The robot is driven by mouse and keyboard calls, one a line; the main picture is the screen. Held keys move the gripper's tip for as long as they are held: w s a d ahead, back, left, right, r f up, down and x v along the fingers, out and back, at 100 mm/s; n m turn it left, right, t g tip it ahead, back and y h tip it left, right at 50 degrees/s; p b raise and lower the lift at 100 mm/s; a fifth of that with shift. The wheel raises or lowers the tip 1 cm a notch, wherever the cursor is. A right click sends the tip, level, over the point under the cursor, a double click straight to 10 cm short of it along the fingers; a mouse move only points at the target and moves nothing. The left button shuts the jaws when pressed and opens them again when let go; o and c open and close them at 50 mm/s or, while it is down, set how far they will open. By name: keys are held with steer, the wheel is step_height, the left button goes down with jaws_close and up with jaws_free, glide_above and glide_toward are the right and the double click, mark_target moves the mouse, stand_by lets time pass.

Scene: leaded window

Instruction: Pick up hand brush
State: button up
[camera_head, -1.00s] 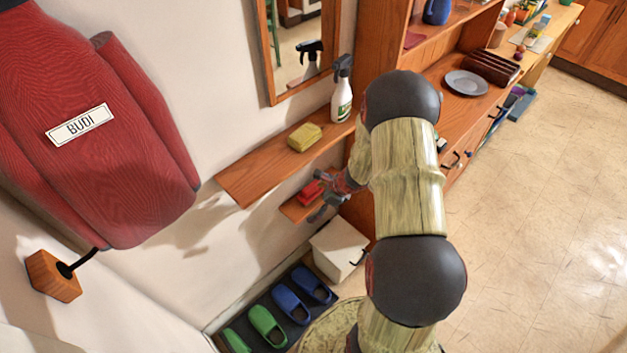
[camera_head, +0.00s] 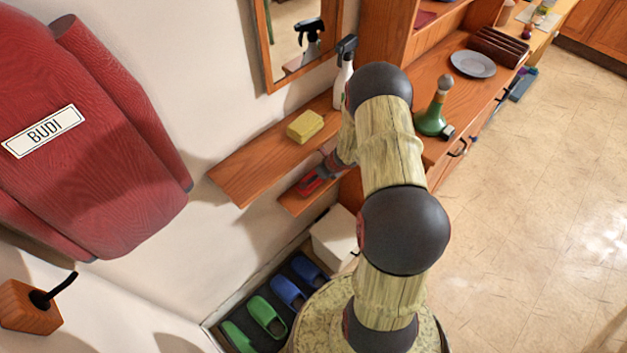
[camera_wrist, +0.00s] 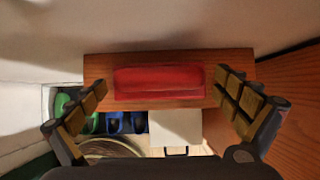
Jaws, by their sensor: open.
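A red block-like thing, which I take to be the hand brush (camera_wrist: 159,82), lies on a small lower wooden shelf (camera_wrist: 215,60) in the wrist view. In the head view the red thing (camera_head: 309,184) shows on the lower shelf (camera_head: 291,202), partly covered by my gripper. My gripper (camera_wrist: 165,92) is open, with one finger to the left and one to the right of the red thing in the wrist view. The fingers are apart from it in the picture. Bristles are not visible. In the head view my gripper (camera_head: 322,174) is small and its fingers are hard to make out.
A longer wooden shelf (camera_head: 235,178) above holds a yellow sponge (camera_head: 305,126) and a spray bottle (camera_head: 343,75). A white box (camera_head: 334,236) and green and blue slippers (camera_head: 289,291) are below. A wooden cabinet stands on the right.

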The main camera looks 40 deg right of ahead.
steer(key=shift+w+f, duration=0.2)
steer(key=shift+f, duration=0.2)
steer(key=shift+r, duration=0.1)
steer(key=shift+s, duration=0.1)
steer(key=shift+c, duration=0.3)
steer(key=shift+c, duration=0.6)
steer(key=c, duration=1)
steer(key=shift+r, duration=0.1)
steer(key=shift+s+r, duration=0.2)
step_height(320, 180, up, 6)
steer(key=p, duration=0.3)
steer(key=shift+s+r, duration=0.15)
steer(key=s+d, duration=0.2)
steer(key=s, duration=1.7)
steer(key=shift+d, duration=0.35)
